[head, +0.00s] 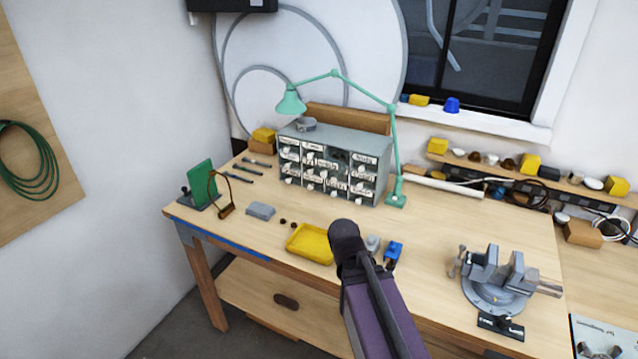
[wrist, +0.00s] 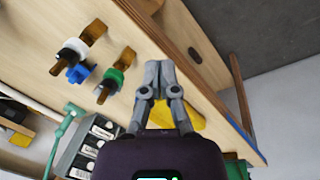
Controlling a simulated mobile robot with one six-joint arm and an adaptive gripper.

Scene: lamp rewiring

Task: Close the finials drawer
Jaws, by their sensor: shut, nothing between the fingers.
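The grey drawer cabinet (head: 376,147) stands at the back of the workbench, with rows of small drawers with white labels and knobs. The labels are too small to read, so I cannot tell which drawer is the finials drawer or how far it is open. Part of the cabinet shows at the lower left of the wrist view (wrist: 82,150). My gripper (wrist: 158,68) is shut and empty in the wrist view, above the bench and apart from the cabinet. In the head view my own arm hides it.
A yellow tray (head: 311,243) lies in front of the cabinet, beside my arm. A green lamp (head: 291,102) arches over the cabinet. A blue item (head: 393,252) is right of my arm. A vise (head: 497,280) stands at the right. Bare bench lies between cabinet and vise.

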